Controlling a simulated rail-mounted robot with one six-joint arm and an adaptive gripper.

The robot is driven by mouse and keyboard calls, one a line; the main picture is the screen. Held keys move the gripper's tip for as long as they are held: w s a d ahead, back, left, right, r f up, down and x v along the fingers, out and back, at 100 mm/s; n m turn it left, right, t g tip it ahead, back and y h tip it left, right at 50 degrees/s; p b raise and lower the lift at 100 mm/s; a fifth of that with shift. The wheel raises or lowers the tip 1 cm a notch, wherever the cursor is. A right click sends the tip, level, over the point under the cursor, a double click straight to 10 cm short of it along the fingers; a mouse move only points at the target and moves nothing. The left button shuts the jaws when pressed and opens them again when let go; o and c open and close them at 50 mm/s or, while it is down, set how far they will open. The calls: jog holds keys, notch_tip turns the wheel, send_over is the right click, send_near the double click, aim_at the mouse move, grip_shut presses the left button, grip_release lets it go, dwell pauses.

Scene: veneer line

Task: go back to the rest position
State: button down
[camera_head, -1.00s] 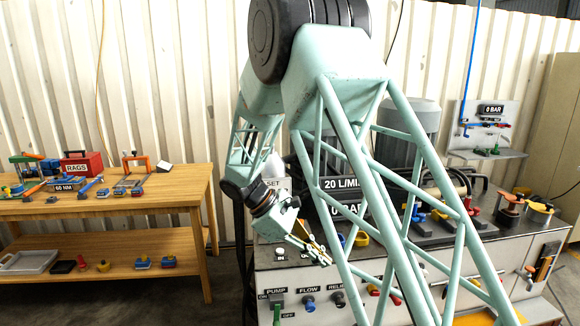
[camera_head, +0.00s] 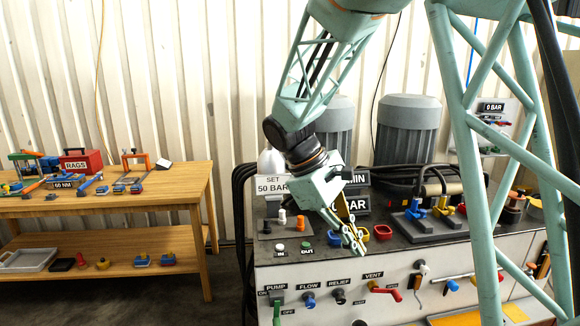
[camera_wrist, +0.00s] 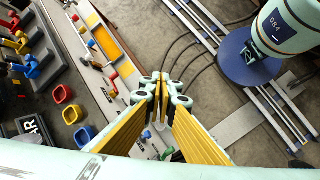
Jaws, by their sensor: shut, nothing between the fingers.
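My gripper (camera_head: 356,245) is shut and empty. It points down and to the right, in front of the control bench (camera_head: 400,242) and near its front edge in the picture. The wrist view shows its yellow-padded fingers with the tips (camera_wrist: 163,84) together and nothing between them. My arm comes down to it from the top of the head view, and one of my lattice links covers part of the bench's right side.
The bench top holds a red cup (camera_head: 383,233), a blue cup (camera_head: 334,238) and valve blocks. Knobs and a red lever (camera_head: 385,291) line its front panel. A wooden workbench (camera_head: 140,256) with tools stands left.

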jog(key=s+d+r+m+t+y+b, duration=0.1)
jog(key=s+d+r+m, duration=0.15)
jog(key=s, duration=0.65)
jog(key=s+d+r+m+t+y+b, duration=0.1)
jog(key=s+d+r+m+y+b, duration=0.15)
jog(key=s, duration=0.55)
jog(key=s+d+r+m+t+y, duration=0.1)
jog(key=s+r+m, duration=0.15)
jog(key=s, duration=0.65)
jog(key=s+f+m+t+y+b, duration=0.1)
jog(key=s+m+b, duration=0.1)
jog(key=s, duration=0.7)
jog(key=shift+s+a+f+m+t, duration=0.25)
jog(key=shift+a+f+m+t, duration=0.1)
jog(key=shift+a+f, duration=0.1)
jog(key=c, duration=3.3)
grip_release()
jog(key=shift+c, duration=0.2)
